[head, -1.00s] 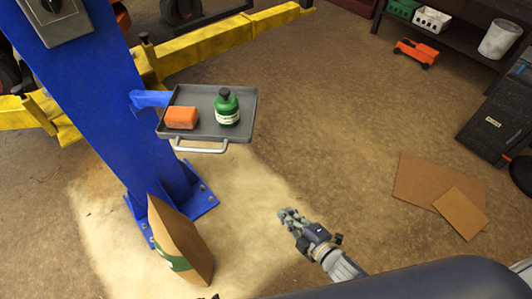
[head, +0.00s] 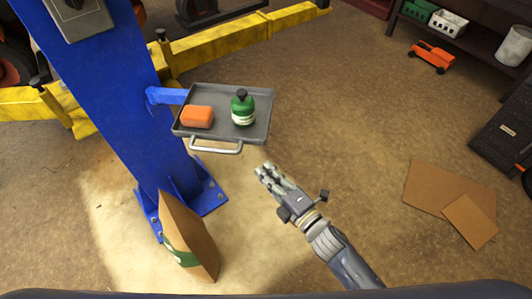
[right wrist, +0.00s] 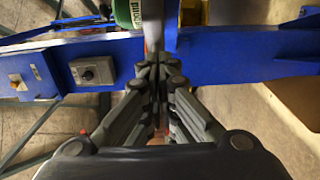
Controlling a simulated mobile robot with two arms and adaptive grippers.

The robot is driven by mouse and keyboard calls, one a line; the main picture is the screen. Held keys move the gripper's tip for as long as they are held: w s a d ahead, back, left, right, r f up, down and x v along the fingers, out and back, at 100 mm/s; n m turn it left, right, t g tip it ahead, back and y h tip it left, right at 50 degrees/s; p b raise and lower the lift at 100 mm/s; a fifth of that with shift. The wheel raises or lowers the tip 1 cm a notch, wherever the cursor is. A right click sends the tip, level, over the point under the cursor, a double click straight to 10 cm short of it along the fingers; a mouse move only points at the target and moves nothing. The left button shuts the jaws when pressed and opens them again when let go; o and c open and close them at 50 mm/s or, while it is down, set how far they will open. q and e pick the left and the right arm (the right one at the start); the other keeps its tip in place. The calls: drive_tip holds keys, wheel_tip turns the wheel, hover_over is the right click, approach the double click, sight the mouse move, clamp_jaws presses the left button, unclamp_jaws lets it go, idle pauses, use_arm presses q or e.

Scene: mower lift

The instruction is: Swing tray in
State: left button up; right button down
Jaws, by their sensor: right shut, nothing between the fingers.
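The grey tray (head: 217,126) sticks out to the right of the blue lift post (head: 115,95) on a short blue arm (head: 166,96). It has a light grey handle (head: 215,147) on its front edge. An orange block (head: 197,117) and a green bottle (head: 243,108) with a dark cap rest on it. My right gripper (head: 264,170) is shut and empty, below and right of the tray, apart from the handle in the head view. In the right wrist view its fingers (right wrist: 155,65) are closed together, with part of the green bottle (right wrist: 130,14) beyond. My left gripper is not in view.
A brown paper bag (head: 190,240) with a green label stands at the post's foot. Yellow lift arms (head: 225,44) lie behind. Flat cardboard (head: 425,190) lies on the floor at right. A shelf with bins (head: 447,22) is at back right. Floor between is open.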

sight(254, 144)
drive_tip(key=shift+w+a+p, duration=0.1)
drive_tip(key=shift+w+p, duration=0.6)
drive_tip(key=shift+w, duration=1.9)
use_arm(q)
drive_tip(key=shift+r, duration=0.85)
